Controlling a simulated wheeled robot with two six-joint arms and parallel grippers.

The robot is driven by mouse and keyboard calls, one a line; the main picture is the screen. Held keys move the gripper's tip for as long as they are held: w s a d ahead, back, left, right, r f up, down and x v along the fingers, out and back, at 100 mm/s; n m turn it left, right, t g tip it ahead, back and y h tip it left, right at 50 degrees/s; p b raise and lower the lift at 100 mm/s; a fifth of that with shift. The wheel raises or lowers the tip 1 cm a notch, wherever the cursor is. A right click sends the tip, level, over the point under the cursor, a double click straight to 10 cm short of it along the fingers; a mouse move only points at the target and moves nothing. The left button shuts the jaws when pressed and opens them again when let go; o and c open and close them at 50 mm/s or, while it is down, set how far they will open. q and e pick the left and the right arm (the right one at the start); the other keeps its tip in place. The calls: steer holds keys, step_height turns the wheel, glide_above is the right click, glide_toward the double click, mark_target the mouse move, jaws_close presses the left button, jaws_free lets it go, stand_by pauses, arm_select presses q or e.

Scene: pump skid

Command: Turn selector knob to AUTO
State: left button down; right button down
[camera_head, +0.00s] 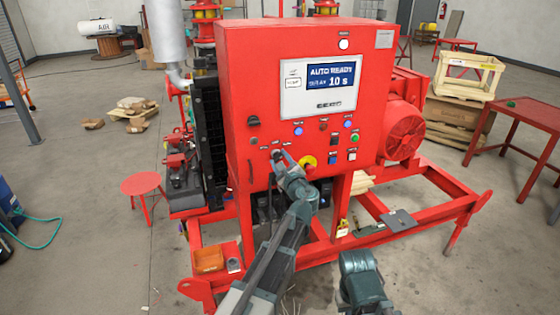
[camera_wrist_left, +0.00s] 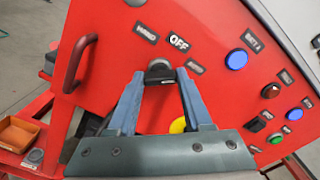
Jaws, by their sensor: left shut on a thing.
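The red control panel (camera_head: 262,95) stands ahead. Its black selector knob (camera_wrist_left: 158,68) sits low on the left part of the face, with labels around it: one on the left that seems to read HAND, OFF (camera_wrist_left: 179,42) above, and a small one on the right (camera_wrist_left: 195,66) too blurred to read surely. My left gripper (camera_wrist_left: 160,78) is shut on the knob, one fingertip on each side. In the head view the left gripper (camera_head: 279,157) reaches the panel and hides the knob. Where the knob points I cannot tell.
A yellow round part (camera_head: 308,161) sits just right of my left gripper. Blue (camera_wrist_left: 236,60), red and green buttons lie to the right. A dark handle (camera_wrist_left: 80,62) sticks out on the left.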

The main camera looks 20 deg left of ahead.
arm_select(q)
steer(key=shift+c, duration=1.6)
jaws_free()
steer(key=v, duration=1.3)
steer(key=shift+s+d, duration=0.3)
steer(key=s+a+f+n+g+h, duration=0.2)
steer(key=s+a+f+n+g, duration=0.3)
steer(key=f+n, duration=0.35)
steer(key=s+a+f+n+g+h, duration=0.2)
steer(key=s+a+f+n+g, duration=0.1)
steer(key=s+f+n+g, duration=0.5)
steer(key=s+d+f+g+h, duration=0.1)
steer(key=s+d+f+h, duration=0.1)
steer(key=s+d, duration=0.3)
steer(key=s+d+f+n+g+h, duration=0.1)
steer(key=s+d+f+h, duration=0.1)
steer(key=s+d, duration=0.4)
steer(key=d+f, duration=0.1)
steer(key=d, duration=0.4)
steer(key=shift+s+d+f+h, duration=0.2)
steer(key=shift+s+d+h, duration=0.1)
steer(key=shift+d+h, duration=0.1)
